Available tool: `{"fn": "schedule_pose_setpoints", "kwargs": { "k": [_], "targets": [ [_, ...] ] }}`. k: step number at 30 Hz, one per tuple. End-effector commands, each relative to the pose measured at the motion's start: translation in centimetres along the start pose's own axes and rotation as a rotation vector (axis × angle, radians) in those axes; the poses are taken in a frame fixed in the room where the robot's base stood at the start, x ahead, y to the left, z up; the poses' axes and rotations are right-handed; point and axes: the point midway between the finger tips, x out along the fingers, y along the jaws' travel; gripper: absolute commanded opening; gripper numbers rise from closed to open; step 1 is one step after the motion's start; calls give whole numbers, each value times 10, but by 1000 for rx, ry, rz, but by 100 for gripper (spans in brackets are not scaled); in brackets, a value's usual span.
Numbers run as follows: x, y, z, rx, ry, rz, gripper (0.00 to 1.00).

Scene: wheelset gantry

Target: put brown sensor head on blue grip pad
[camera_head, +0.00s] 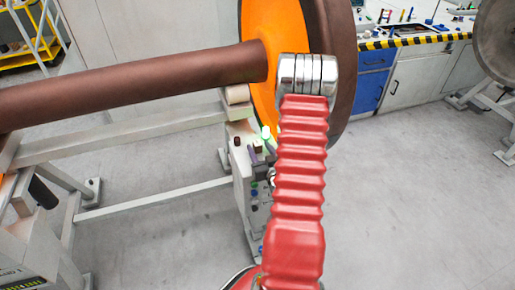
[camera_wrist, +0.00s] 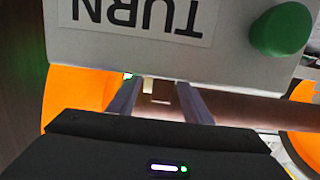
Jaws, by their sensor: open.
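My gripper (camera_wrist: 160,92) is open in the wrist view, its two grey-lavender fingers apart. Between and beyond the fingers are a small pale block and a brownish patch (camera_wrist: 160,111); I cannot tell whether either is the brown sensor head. In the head view my red ribbed arm covers most of the gripper. I cannot make out the blue grip pad in either view.
A brown axle (camera_head: 140,85) runs to an orange and brown wheel (camera_head: 272,30) behind my wrist. In the wrist view a grey panel with an upside-down "TURN" label (camera_wrist: 140,18) and a green knob (camera_wrist: 280,29) is close above the fingers. Floor at right is clear.

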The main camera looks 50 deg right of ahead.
Motion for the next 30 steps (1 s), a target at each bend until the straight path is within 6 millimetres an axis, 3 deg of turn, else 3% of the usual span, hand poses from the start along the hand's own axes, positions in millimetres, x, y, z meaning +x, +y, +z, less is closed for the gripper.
{"fn": "schedule_pose_setpoints", "kwargs": {
  "k": [15,30],
  "targets": [
    [51,-5,-2,0,0,-1,45],
    [51,-5,-2,0,0,-1,45]
  ]
}}
